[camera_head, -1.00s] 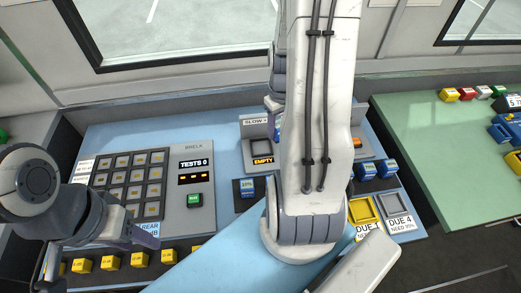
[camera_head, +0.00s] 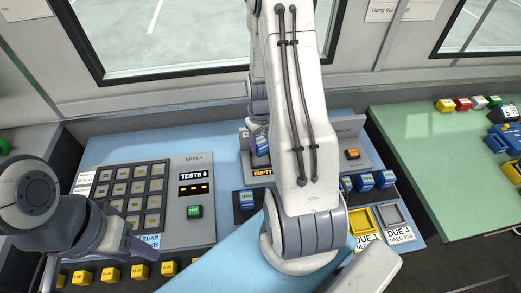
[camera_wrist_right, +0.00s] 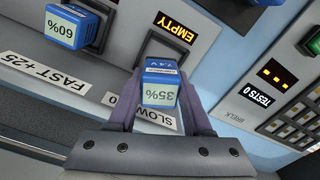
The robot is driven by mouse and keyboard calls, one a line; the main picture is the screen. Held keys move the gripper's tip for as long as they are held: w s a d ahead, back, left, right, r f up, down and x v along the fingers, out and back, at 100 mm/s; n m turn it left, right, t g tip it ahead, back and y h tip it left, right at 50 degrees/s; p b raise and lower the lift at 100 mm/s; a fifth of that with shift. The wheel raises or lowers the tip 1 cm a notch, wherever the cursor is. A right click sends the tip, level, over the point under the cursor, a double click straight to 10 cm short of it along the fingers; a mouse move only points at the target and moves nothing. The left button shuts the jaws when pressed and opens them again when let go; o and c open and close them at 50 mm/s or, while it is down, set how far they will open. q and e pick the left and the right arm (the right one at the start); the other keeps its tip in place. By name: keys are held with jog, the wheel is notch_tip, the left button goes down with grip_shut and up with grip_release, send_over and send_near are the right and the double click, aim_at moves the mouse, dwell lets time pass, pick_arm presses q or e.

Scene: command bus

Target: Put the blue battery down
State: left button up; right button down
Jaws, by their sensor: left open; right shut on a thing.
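The blue battery (camera_wrist_right: 160,84), with a 35% label, is between the two purple fingers of my right gripper (camera_wrist_right: 165,90) in the right wrist view. That gripper is shut on it. In the head view the held battery (camera_head: 262,145) is over the grey charger, just above its orange EMPTY display (camera_head: 262,172). The SLOW label (camera_wrist_right: 152,118) is partly hidden behind the battery and fingers. I cannot tell whether the battery touches the slot. My left gripper (camera_head: 143,245) is open and empty at the lower left, by the keypad panel.
A 60% battery (camera_wrist_right: 72,27) sits by the FAST +25 label (camera_wrist_right: 42,72). Another battery (camera_head: 247,200) is in a dark holder in front of the charger. Blue batteries (camera_head: 364,181) stand right of my arm, behind yellow DUE 1 (camera_head: 362,218) and grey DUE 4 (camera_head: 393,215) trays.

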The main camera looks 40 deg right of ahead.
aim_at(261, 151)
notch_tip(261, 151, down, 3)
jog(key=shift+f+p, duration=0.2)
jog(key=shift+p, duration=0.15)
jog(key=shift+f, duration=0.25)
jog(key=shift+f, duration=0.15)
jog(key=shift+c, duration=1.6)
grip_release()
notch_tip(261, 151, up, 11)
jog(key=shift+r+b, duration=0.1)
jog(key=shift+b, duration=0.55)
jog(key=shift+a+r, duration=0.1)
jog(key=shift+r, duration=0.5)
